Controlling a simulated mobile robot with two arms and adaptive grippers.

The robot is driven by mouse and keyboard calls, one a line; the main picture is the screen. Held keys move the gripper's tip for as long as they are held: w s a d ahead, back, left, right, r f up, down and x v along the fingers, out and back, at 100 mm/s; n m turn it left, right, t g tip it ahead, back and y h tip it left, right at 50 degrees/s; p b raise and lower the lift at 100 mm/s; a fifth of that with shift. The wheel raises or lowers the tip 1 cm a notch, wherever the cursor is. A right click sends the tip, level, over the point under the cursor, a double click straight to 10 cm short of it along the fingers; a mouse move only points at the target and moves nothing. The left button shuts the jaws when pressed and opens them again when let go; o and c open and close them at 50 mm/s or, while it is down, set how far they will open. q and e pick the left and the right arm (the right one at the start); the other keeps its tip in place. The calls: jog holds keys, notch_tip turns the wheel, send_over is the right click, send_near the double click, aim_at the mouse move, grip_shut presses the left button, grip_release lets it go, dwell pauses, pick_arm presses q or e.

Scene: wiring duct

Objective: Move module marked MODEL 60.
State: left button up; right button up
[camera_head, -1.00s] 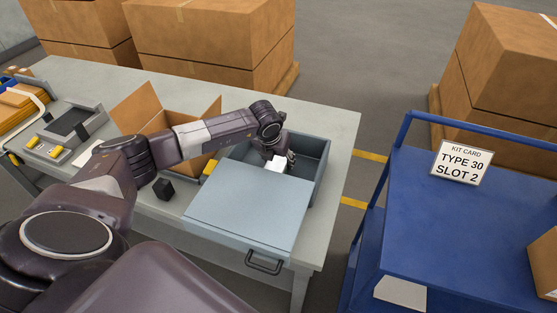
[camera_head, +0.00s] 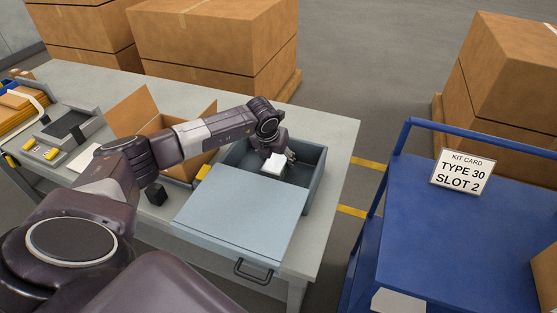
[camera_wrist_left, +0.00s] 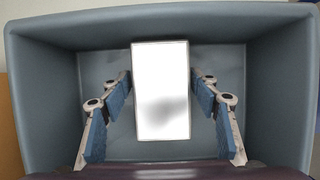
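A white block-shaped module (camera_head: 273,165) lies in the open part of the grey bin (camera_head: 318,178). No marking on it is readable. In the left wrist view the module (camera_wrist_left: 161,85) stands between the two fingers of my left gripper (camera_wrist_left: 162,95), with a gap visible on each side. In the head view my left gripper (camera_head: 283,156) is over the bin beside the module, its fingers small and partly hidden. My right gripper is not in view.
A blue-grey lid (camera_head: 240,212) covers the bin's near part. A black cube (camera_head: 156,194) and an open cardboard box (camera_head: 140,112) stand left of it. A blue cart (camera_head: 450,235) with a card reading "TYPE 30 SLOT 2" (camera_head: 462,172) stands right, across a floor gap.

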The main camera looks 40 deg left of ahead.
pick_arm(q)
jog(key=shift+o, duration=1.1)
jog(key=shift+d, duration=0.1)
jog(key=shift+r, duration=0.1)
jog(key=v, duration=1.1)
jog(key=shift+r, duration=0.4)
jog(key=shift+s, duration=0.1)
